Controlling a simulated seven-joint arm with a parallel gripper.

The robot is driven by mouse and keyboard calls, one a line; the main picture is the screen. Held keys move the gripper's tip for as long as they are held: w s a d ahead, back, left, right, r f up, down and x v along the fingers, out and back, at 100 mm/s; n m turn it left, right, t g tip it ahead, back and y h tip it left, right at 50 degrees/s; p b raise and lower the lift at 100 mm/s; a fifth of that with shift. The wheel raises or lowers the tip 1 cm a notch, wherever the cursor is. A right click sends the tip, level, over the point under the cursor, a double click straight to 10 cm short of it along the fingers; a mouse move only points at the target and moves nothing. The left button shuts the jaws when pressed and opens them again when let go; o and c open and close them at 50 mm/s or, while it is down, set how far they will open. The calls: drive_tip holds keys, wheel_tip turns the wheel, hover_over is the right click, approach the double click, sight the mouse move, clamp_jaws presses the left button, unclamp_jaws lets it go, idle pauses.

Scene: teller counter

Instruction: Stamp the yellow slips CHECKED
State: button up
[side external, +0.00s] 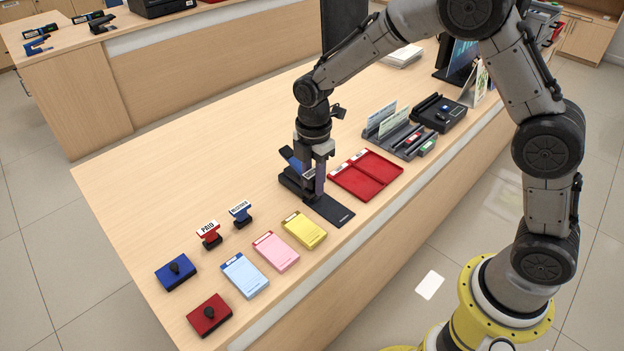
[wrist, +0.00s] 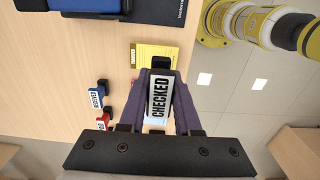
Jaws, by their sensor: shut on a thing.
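My gripper (side external: 314,188) is above the counter, by a black mat (side external: 330,211). In the wrist view my gripper (wrist: 158,95) is shut on a stamp (wrist: 160,97) whose white label reads CHECKED. In the side view the stamp is mostly hidden by the fingers. The pad of yellow slips (side external: 304,230) lies on the counter in front of the mat, apart from the gripper; it also shows in the wrist view (wrist: 148,58), partly hidden by the stamp. I cannot make out any mark on its top slip.
A black and blue device (side external: 290,160) stands behind the gripper. A red two-part tray (side external: 366,178) is to the right. Pink (side external: 276,252) and light blue (side external: 245,275) pads, a PAID stamp (side external: 209,233), a blue stamp (side external: 241,213), and blue (side external: 172,275) and red (side external: 208,316) knobbed boxes are left.

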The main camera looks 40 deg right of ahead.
clamp_jaws()
approach(304, 228)
drive_tip(key=shift+w+f, duration=0.1)
drive_tip(key=shift+f, duration=2.5)
drive_tip(key=shift+f, duration=0.55)
drive_tip(key=shift+r, duration=0.1)
drive_tip(key=shift+r, duration=2.95)
